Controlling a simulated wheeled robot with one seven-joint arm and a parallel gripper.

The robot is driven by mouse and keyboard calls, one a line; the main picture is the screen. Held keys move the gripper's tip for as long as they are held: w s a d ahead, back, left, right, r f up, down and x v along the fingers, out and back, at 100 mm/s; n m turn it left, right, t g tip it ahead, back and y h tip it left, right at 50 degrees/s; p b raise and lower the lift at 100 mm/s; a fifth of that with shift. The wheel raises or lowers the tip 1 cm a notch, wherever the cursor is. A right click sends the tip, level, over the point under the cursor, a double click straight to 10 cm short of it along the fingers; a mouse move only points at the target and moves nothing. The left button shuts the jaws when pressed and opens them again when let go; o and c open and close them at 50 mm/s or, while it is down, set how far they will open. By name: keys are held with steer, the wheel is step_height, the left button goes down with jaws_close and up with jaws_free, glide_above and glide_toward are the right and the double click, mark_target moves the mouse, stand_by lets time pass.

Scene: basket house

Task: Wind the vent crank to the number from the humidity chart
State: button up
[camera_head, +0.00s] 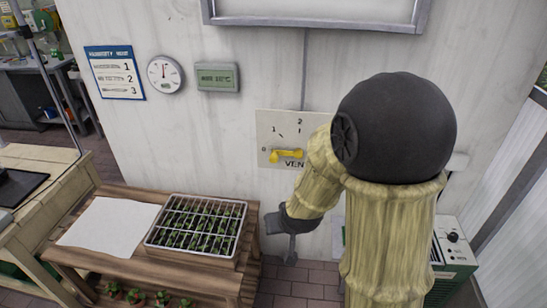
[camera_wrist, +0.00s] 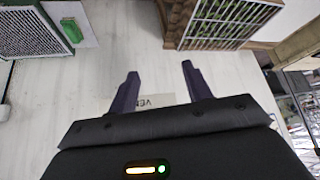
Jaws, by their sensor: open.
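The vent plate (camera_head: 268,128) is on the white wall, marked 0, 1 and 2. My arm hides its right part. The yellow crank (camera_head: 287,155) lies roughly level low on the plate, its left end near the 0. The humidity chart (camera_head: 115,72) is a blue-edged sheet with rows numbered 1, 2 and 3. A round gauge (camera_head: 165,74) and a grey-green display (camera_head: 217,77) hang to its right; their small marks are hard to read. My gripper (camera_head: 285,243) is open and empty below the plate. The wrist view shows its spread fingers (camera_wrist: 160,72) and upside-down VENT lettering, partly hidden; no crank shows there.
A wooden bench (camera_head: 190,270) with a seedling tray (camera_head: 195,227) and a white sheet (camera_head: 110,226) stands left of my gripper. A green-and-white machine (camera_head: 455,240) stands at the right.

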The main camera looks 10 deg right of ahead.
mark_target(273, 161)
steer(key=w+a+m+t+h+p, duration=0.1)
steer(key=w+t+h+p, duration=0.3)
steer(key=w+t, duration=0.6)
steer(key=shift+w+a+f+m+t+h, duration=0.5)
steer(key=shift+w+h, duration=0.2)
steer(key=shift+w, duration=0.3)
steer(key=p+x, duration=0.3)
steer(key=x, duration=0.5)
steer(key=p+x, duration=0.3)
steer(key=x, duration=0.6)
steer(key=shift+w+f+p, duration=0.15)
steer(key=shift+w+p, duration=0.1)
steer(key=shift+p, duration=0.1)
jaws_close()
